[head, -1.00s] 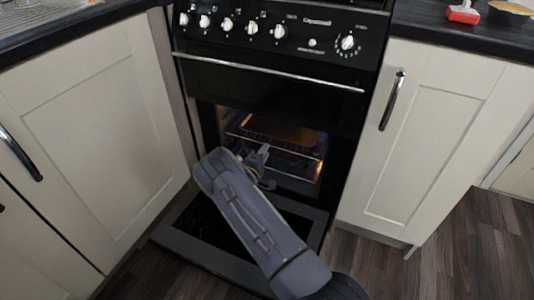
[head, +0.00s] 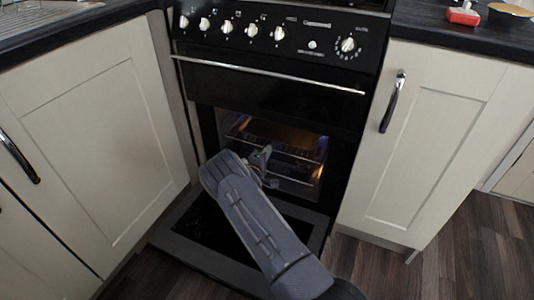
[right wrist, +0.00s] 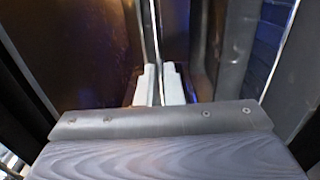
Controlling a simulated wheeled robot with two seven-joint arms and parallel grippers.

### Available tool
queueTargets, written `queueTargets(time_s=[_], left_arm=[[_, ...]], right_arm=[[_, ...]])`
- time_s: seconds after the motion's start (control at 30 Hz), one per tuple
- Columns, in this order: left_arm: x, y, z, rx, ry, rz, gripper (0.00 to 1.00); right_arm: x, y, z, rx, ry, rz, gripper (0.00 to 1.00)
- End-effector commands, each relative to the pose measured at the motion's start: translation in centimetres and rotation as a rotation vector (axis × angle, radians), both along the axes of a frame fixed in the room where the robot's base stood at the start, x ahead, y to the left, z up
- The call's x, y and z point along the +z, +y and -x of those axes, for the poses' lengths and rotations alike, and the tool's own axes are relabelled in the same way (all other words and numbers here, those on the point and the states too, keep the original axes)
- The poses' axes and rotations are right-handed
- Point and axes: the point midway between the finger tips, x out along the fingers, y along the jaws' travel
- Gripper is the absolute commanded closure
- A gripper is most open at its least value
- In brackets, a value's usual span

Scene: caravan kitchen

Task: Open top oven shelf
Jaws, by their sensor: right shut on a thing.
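The oven's lower compartment is open, with its dark door (head: 190,240) lowered flat in front. Inside, the top wire shelf (head: 298,152) sits across the lit cavity, under a brownish upper surface. My right gripper (head: 264,154) reaches into the opening at the front edge of the shelf. In the right wrist view, its two pale fingers (right wrist: 159,84) are closed on a thin metal bar (right wrist: 153,35) that runs away from them. The bar appears to be part of the shelf. My arm hides part of the door and lower cavity. My left gripper is not in view.
Above the opening are a closed black upper door with a metal handle (head: 270,75) and a row of white knobs (head: 279,33). Cream cupboards stand close on the left (head: 90,130) and right (head: 430,140). Wood floor (head: 470,245) is clear at the right.

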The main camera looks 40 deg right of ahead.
Motion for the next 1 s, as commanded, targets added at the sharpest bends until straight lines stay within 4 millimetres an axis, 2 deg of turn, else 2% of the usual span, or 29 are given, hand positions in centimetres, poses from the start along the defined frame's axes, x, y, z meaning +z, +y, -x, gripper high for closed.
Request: queueTargets(time_s=[0.17,0.37,0.7,1.0], left_arm=[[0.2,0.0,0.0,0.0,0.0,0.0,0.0],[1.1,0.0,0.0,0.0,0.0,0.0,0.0],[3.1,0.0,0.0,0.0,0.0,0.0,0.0],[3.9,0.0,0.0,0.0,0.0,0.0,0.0]], right_arm=[[0.0,0.3,0.1,0.0,0.0,-0.001,1.0],[0.1,2.3,1.1,0.001,0.004,-0.003,1.0],[0.2,9.5,4.8,0.005,0.006,0.0,1.0],[0.0,15.3,7.9,0.003,0.003,-0.001,1.0]])
